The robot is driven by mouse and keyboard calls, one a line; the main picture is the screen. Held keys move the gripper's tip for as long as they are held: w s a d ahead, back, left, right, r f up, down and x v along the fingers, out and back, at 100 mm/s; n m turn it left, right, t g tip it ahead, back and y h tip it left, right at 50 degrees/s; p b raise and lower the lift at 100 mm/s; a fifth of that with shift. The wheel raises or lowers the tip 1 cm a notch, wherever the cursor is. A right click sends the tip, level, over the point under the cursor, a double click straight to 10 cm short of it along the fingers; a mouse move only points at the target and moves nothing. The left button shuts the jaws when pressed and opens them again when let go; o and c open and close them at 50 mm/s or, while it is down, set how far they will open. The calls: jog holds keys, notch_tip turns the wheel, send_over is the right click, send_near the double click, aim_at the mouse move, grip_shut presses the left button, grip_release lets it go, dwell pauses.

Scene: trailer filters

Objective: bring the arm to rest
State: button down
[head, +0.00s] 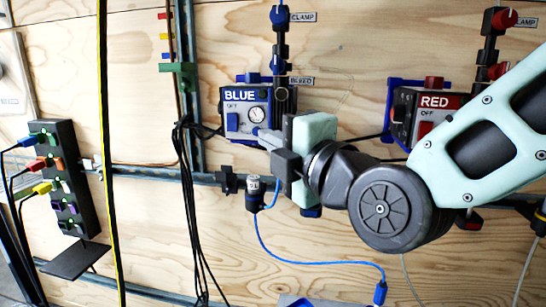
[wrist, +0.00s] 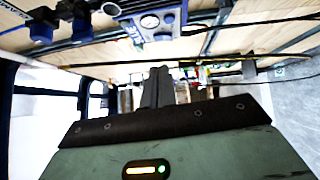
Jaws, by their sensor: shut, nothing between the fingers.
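My gripper (head: 262,137) is at the end of my mint-green arm, in front of the wooden wall in the head view. Its fingers point left, just below the blue unit marked BLUE (head: 245,111), and partly overlap it. I cannot tell whether they touch it. In the wrist view the two dark fingers (wrist: 158,88) are together, with nothing seen between them. The blue unit with its gauge also shows at the top of the wrist view (wrist: 150,24).
A red unit marked RED (head: 437,102) is behind my arm on the right. A black port strip (head: 65,175) with coloured plugs is at left. Dark cables (head: 192,215) hang between.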

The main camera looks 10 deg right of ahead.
jog(key=shift+s, duration=0.1)
dwell(0.3)
jog(key=s+a+f+m+g+h, duration=0.1)
jog(key=s+f+m+g, duration=0.25)
jog(key=f, duration=0.35)
jog(key=s+a+f+m+g, duration=0.1)
jog(key=s+f+m+g, duration=0.2)
jog(key=f+g, duration=0.3)
jog(key=s+d+f+m+g+h, duration=0.65)
jog(key=s+d+f+m, duration=0.2)
jog(key=s, duration=0.35)
notch_tip(320, 180, up, 18)
jog(key=m+p, duration=0.1)
jog(key=p, duration=1.7)
jog(key=shift+s+d+g+p, duration=0.35)
jog(key=shift+s+g, duration=0.05)
jog(key=shift+s, duration=0.05)
